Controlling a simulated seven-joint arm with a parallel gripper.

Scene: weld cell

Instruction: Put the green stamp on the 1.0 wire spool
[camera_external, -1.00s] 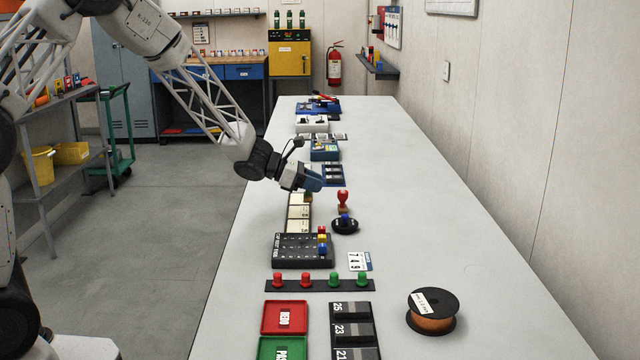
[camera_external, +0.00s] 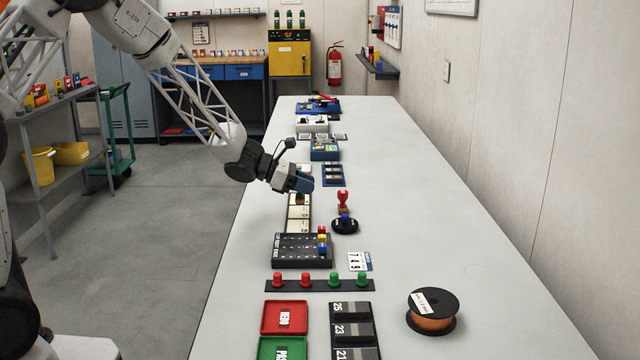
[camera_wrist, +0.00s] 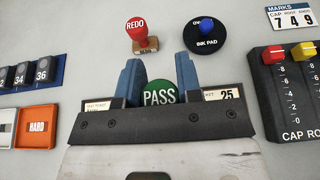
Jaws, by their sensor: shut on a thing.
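The green stamp (camera_wrist: 160,93), marked PASS, is between the blue fingers of my gripper (camera_wrist: 158,88) in the wrist view, and the fingers are shut on it. In the external view my gripper (camera_external: 303,187) is low over the pale ticket cards (camera_external: 298,220), with a little of the green stamp (camera_external: 300,199) below the fingers. I cannot tell whether the stamp touches a card. The wire spool (camera_external: 433,312), copper wire between black flanges, lies flat at the near right of the table. Its white label is too small to read.
The red REDO stamp (camera_wrist: 139,35) and the ink pad (camera_wrist: 204,42) stand close beyond my gripper. A black box with coloured sliders (camera_external: 303,250), a strip of pegs (camera_external: 320,286) and red and green trays (camera_external: 285,304) are nearer.

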